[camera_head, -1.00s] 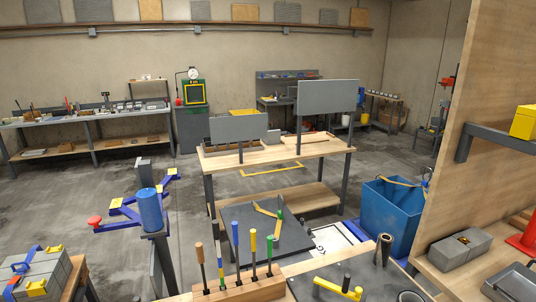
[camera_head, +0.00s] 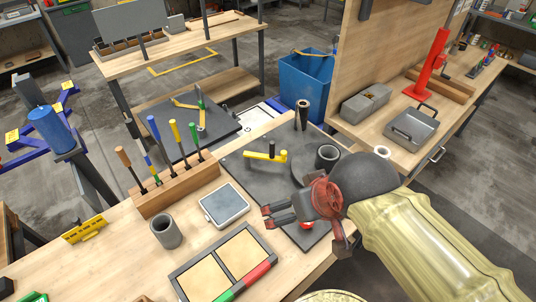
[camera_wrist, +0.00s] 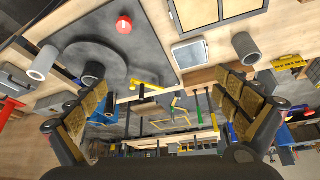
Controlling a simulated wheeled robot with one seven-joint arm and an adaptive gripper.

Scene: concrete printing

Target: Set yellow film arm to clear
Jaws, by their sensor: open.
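A yellow arm (camera_head: 262,155) with a dark upright knob lies across the dark plate on the bench, pointing left in the head view. It also shows in the wrist view (camera_wrist: 147,86), near the middle. My gripper (camera_head: 300,222) is open and empty over the front right part of that plate, to the right of and nearer than the yellow arm, apart from it. In the wrist view my two spread fingers (camera_wrist: 158,92) frame the scene. My gripper and wrist hide part of the plate and its round disc.
A red button (camera_head: 306,225) sits on the plate near my gripper. A grey cup (camera_head: 328,156) and a dark upright cylinder (camera_head: 303,114) stand behind. A wooden block with several coloured-handled tools (camera_head: 178,188), a grey-framed pad (camera_head: 224,205) and a grey cup (camera_head: 166,232) lie left.

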